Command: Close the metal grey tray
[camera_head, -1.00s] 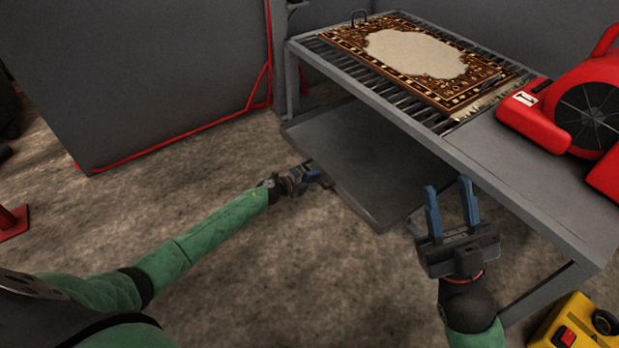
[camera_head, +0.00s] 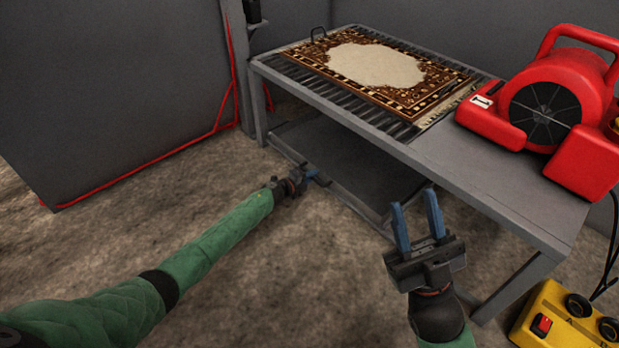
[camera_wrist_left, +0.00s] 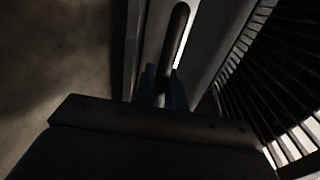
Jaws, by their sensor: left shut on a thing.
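The metal grey tray (camera_head: 352,165) sits low under the grey table with its floor mostly in shadow. A strip of its front edge shows along the table's near side. My left gripper (camera_head: 316,176) is at that front edge, low near the floor. In the left wrist view, its blue fingers (camera_wrist_left: 162,84) are shut on a dark bar-shaped handle (camera_wrist_left: 178,38) at the tray's edge. My right gripper (camera_head: 418,215) is open and empty, in front of the table's near side.
A patterned rug (camera_head: 375,72) lies on the slatted part of the table (camera_head: 490,170). A red blower (camera_head: 550,105) stands on the table's right. A yellow box (camera_head: 560,318) is on the floor at the lower right. The floor in front is clear.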

